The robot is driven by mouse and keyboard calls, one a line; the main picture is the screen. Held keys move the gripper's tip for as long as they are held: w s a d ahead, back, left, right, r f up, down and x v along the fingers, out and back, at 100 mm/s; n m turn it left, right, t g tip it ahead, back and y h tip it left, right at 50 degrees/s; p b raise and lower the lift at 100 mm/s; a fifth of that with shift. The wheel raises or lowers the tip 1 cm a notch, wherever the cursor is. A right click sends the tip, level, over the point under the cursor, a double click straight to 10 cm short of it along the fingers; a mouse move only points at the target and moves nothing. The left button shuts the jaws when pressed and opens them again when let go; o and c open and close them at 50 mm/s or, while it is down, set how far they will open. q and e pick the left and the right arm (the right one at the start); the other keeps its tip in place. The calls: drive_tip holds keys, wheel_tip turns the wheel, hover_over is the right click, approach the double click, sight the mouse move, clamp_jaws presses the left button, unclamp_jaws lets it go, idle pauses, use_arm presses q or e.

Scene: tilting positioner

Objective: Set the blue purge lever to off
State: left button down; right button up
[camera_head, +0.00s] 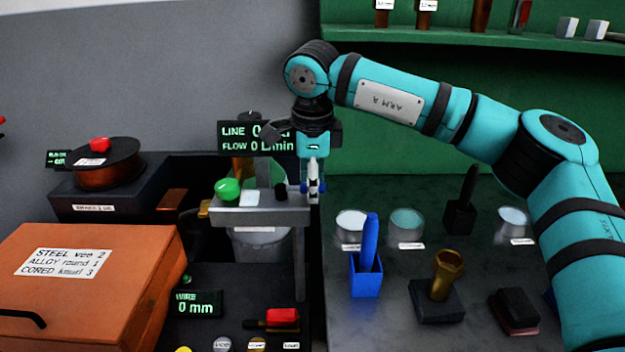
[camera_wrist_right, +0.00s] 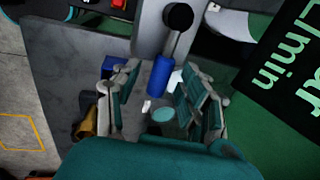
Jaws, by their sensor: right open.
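The blue purge lever shows in the wrist view as a blue cylinder (camera_wrist_right: 159,76) on a thin stem below a black round knob (camera_wrist_right: 178,16). My right gripper (camera_wrist_right: 152,92) is open, with one finger on each side of the blue lever. I cannot tell whether either finger touches it. In the head view my right gripper (camera_head: 315,190) points down at the right end of a grey bracket (camera_head: 258,216). Only small blue bits of the lever (camera_head: 304,188) show there beside the fingers. The lever's off mark is not visible. My left gripper is not in view.
A line and flow display (camera_head: 240,137) stands behind the bracket, partly covered by my gripper. A green knob (camera_head: 228,188) is on the bracket's left. A blue holder (camera_head: 366,277), several cups and a brass piece (camera_head: 446,270) stand on the bench at right. An orange box (camera_head: 95,285) is front left.

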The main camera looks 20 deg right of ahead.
clamp_jaws()
idle(0.5)
